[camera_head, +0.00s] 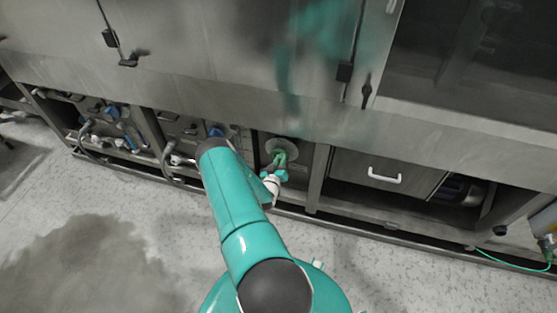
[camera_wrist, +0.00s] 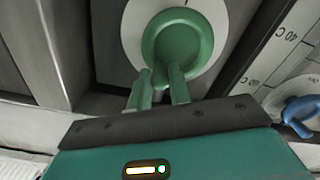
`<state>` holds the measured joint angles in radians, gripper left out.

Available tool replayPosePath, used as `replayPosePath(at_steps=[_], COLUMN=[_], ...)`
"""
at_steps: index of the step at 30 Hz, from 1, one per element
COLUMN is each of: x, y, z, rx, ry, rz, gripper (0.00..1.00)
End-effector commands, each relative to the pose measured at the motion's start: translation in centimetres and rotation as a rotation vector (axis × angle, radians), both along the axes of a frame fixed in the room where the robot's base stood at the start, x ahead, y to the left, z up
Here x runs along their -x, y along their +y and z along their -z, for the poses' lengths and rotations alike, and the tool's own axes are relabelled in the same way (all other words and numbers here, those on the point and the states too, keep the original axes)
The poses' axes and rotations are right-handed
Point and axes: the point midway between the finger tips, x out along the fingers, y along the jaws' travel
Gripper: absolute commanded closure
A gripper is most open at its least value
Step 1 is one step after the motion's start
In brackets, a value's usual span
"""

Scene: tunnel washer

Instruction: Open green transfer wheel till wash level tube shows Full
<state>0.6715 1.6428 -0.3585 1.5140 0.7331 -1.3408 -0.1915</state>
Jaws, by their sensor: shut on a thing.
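The green transfer wheel (camera_wrist: 178,36) sits in front of a pale round plate (camera_wrist: 133,36) in the wrist view. In the head view the pale plate (camera_head: 283,146) shows in a low bay, with my gripper (camera_head: 280,160) in front of it. The wheel is hard to tell from my gripper there. In the wrist view my gripper (camera_wrist: 160,78) has its two green fingers at the wheel's near rim, shut on it. The fingertips are partly hidden against the same green. I cannot make out the wash level tube in either view.
A blue handle (camera_wrist: 300,112) stands by a pale scale panel (camera_wrist: 285,55) marked 40 C. Blue valves and pipes (camera_head: 110,125) fill the left bays. A drawer with a white handle (camera_head: 384,177) is to the right. A wet patch (camera_head: 85,265) darkens the open floor.

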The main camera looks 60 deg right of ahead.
Motion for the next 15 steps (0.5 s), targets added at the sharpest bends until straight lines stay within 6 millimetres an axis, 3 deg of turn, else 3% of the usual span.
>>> replayPosePath(at_steps=[15], x=[1.5], y=[-0.1], z=[1.3], rx=[-0.079], ry=[-0.480], rz=[0.007], gripper=[1.00])
